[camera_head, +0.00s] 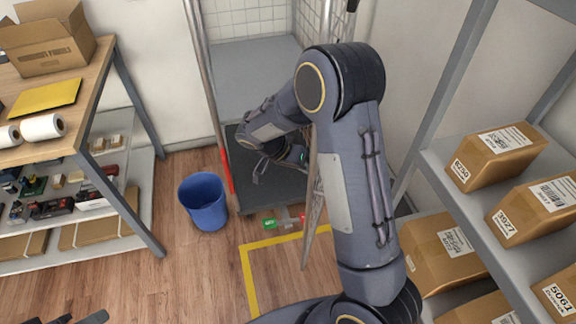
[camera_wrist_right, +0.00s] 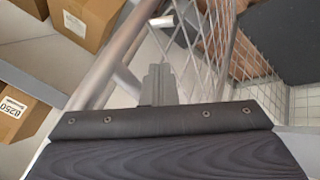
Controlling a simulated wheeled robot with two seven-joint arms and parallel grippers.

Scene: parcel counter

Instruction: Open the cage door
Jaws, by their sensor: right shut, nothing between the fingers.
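The cage door (camera_head: 314,190) is a wire mesh panel seen nearly edge-on in the head view. It stands swung out from the cage front, its lower end over the floor near the yellow line. My right arm hides much of it. My right gripper (camera_head: 292,156) is on the cage-opening side of the door, shut and empty. In the right wrist view the shut fingers (camera_wrist_right: 158,85) are close to the mesh (camera_wrist_right: 218,45); I cannot tell whether they touch. My left gripper (camera_head: 84,319) barely shows at the bottom left edge, its jaws unclear.
A blue bin (camera_head: 204,205) stands left of the cage opening. A wooden table (camera_head: 85,75) is at left, and a grey shelf (camera_head: 436,160) with boxes at right. Small red and green things (camera_head: 270,224) lie at the cage's front edge. The yellow-marked floor is clear.

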